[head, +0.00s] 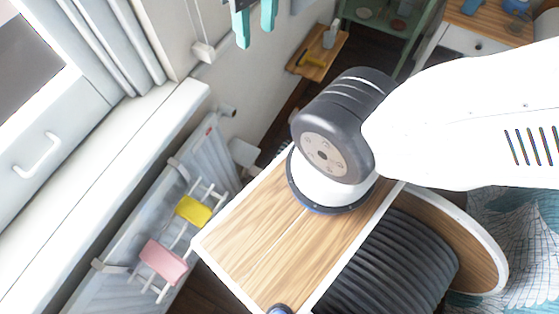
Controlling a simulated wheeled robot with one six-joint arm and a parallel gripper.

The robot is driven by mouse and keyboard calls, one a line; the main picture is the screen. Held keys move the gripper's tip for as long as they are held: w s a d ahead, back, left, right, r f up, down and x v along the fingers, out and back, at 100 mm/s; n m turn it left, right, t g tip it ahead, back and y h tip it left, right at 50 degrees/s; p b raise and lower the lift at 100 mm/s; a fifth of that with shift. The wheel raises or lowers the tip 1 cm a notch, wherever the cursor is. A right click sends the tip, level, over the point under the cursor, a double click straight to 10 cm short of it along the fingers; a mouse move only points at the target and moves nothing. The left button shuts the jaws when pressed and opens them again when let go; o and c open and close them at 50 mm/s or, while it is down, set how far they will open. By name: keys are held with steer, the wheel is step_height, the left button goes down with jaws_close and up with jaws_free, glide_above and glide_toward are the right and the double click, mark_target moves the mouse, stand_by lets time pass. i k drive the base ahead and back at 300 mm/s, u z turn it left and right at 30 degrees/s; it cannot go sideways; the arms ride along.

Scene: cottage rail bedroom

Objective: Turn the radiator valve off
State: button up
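The radiator (208,165) is a pale grey panel under the window sill at left. What looks like its valve, a small grey-white knob (227,110), sticks out near the upper right end of the radiator. I cannot read its setting. My gripper (254,24) shows only in part at the top edge, as two teal fingers pointing down with a gap between them. It appears open and empty. In the picture it is above the knob and apart from it. The rest of the gripper is cut off by the frame.
A white rack with a yellow cloth (194,210) and a pink cloth (163,262) hangs on the radiator. The window sill (110,170) juts out above. A small wooden shelf (306,66) and a green cabinet (400,22) stand behind. Patterned bedding (520,240) is at right.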

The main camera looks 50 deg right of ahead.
mark_target(254, 171)
steer(key=z, duration=2.05)
steer(key=k, duration=1.25)
steer(key=u, duration=1.05)
